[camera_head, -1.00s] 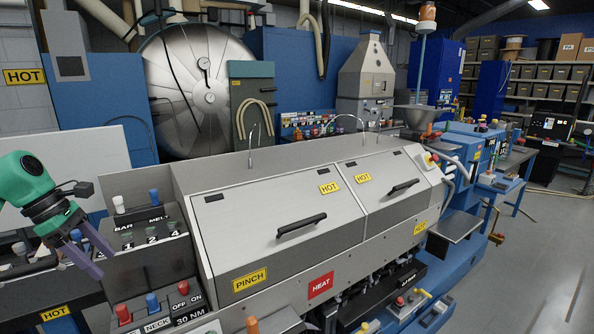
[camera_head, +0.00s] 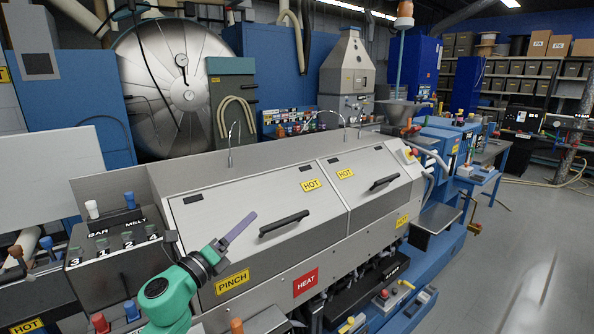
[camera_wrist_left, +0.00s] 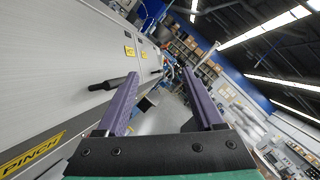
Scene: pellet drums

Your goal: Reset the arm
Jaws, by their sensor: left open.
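My left arm comes in from the lower left in the head view, green at the wrist with slim purple fingers. The left gripper (camera_head: 211,223) is in front of the sloped grey cover panel, above the yellow PINCH label (camera_head: 232,282). In the left wrist view the left gripper (camera_wrist_left: 160,76) shows its two fingers spread wide, with nothing between them. My right gripper is in neither view.
A grey machine with sloped covers (camera_head: 285,190) stands close in front. Its black handle (camera_head: 284,223) sticks out just right of my left fingers. A switch box (camera_head: 108,248) with knobs stands at the left. Open floor (camera_head: 500,260) lies at the right.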

